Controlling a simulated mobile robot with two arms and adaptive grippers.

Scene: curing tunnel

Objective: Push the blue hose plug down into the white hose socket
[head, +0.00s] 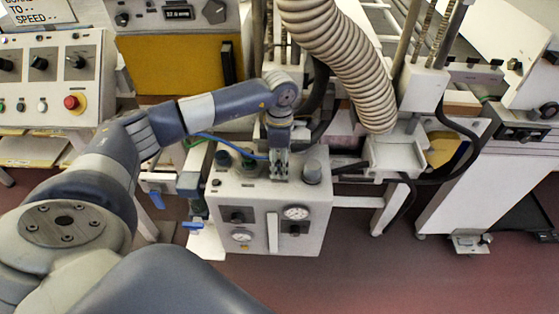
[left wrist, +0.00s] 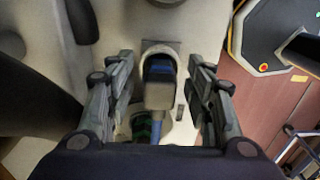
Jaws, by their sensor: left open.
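My left gripper (head: 280,176) points down over the top of the grey-white control box in the head view. In the left wrist view its two fingers stand wide apart, open, one on each side of the blue hose plug (left wrist: 160,68). The plug shows a blue part and a grey block. The white hose socket (left wrist: 158,48) shows as a pale rim around the plug's far end. I cannot tell how deep the plug sits. In the head view the fingers hide plug and socket. My right gripper is not in view.
A grey round knob (head: 312,172) stands on the box close right of the gripper. A ribbed duct (head: 345,60) hangs behind. Red floor lies open in front.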

